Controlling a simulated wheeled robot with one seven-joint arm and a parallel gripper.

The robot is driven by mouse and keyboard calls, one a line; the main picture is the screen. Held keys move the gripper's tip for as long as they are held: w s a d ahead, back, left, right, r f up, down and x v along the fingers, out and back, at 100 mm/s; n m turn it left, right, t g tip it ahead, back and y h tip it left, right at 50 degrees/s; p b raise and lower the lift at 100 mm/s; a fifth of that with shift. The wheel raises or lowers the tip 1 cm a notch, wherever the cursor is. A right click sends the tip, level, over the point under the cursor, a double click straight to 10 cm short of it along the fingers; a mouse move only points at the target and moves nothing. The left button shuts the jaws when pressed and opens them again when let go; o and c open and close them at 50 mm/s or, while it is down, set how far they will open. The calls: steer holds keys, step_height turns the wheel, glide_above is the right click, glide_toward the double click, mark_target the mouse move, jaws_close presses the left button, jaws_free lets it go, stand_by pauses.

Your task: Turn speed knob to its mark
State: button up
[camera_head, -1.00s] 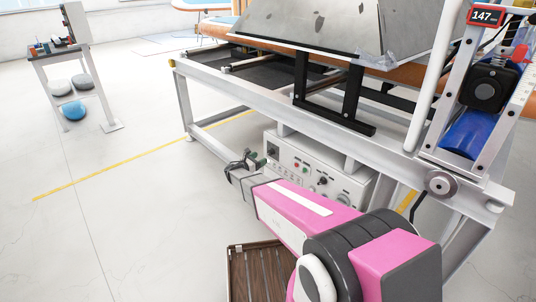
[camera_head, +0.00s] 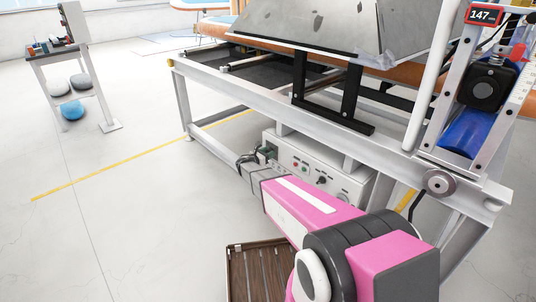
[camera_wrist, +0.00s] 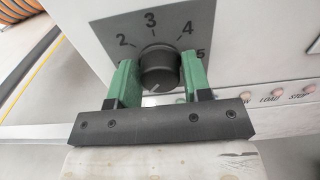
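The speed knob (camera_wrist: 159,68) is round and dark, on a grey dial plate with the numbers 2, 3, 4 and 5 showing. Its pale pointer line faces down and slightly left in the wrist view. My gripper (camera_wrist: 160,75) has one green finger on each side of the knob, very close to it. I cannot tell whether the fingers press on it. In the head view my gripper (camera_head: 262,156) is at the left end of the white control box (camera_head: 318,166), and the knob is hidden there. No separate target mark is clear.
Several small buttons (camera_wrist: 276,93) sit right of the dial in the wrist view. The box stands under a white frame table (camera_head: 270,105), whose beam runs above my arm. A brown slatted crate (camera_head: 255,272) is on the floor below. Open floor lies left.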

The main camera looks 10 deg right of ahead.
steer(key=shift+m, duration=0.3)
steer(key=shift+c, duration=0.4)
steer(key=m, duration=1.2)
steer(key=shift+m, duration=0.3)
steer(key=m, duration=0.3)
steer(key=shift+m, duration=0.3)
steer(key=m, duration=0.3)
steer(key=shift+m, duration=0.3)
steer(key=m, duration=0.6)
steer(key=shift+m, duration=0.3)
steer(key=o, duration=0.9)
